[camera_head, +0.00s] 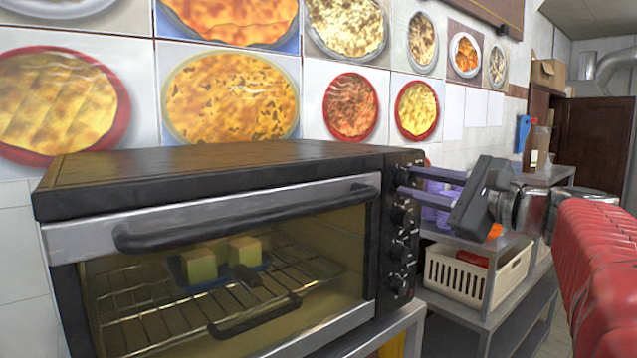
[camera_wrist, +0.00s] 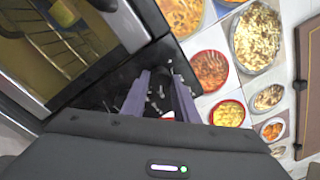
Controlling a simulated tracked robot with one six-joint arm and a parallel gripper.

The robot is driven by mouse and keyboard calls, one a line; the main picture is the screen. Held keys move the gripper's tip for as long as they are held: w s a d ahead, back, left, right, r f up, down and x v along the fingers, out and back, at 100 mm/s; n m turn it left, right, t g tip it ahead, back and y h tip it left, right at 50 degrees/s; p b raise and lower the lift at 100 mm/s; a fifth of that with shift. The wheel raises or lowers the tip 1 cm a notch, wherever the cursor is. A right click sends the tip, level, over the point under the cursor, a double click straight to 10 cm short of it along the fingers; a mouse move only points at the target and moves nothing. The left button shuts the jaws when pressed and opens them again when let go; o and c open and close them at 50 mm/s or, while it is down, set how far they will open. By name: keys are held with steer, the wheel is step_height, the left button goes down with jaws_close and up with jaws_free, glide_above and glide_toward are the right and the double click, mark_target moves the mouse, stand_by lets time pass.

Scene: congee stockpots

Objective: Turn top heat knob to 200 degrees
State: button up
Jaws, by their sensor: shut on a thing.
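A black and steel oven (camera_head: 220,165) stands at the left in the head view, its glass door closed. Its black control panel on the right side carries a column of knobs. My gripper (camera_head: 404,180) reaches in from the right, its two purple fingers level at the top of that column. They are shut on the top heat knob, which is mostly hidden between them, so its pointer and angle cannot be read. Lower knobs, such as the second knob (camera_head: 399,215), are below the fingers and clear of them. In the wrist view my gripper (camera_wrist: 161,80) points at the dark panel.
Inside the oven, yellow blocks (camera_head: 200,265) sit on a blue tray over a wire rack (camera_head: 130,305). A cream basket (camera_head: 465,280) stands on a steel shelf right of the oven. A red ribbed thing (camera_head: 600,270) fills the right edge. Tiled wall with food pictures lies behind.

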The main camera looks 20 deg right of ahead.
steer(key=shift+a+f, duration=0.1)
steer(key=o, duration=1.1)
steer(key=shift+c, duration=0.2)
steer(key=shift+s, duration=0.1)
steer(key=v, duration=1.3)
steer(key=shift+s, duration=0.3)
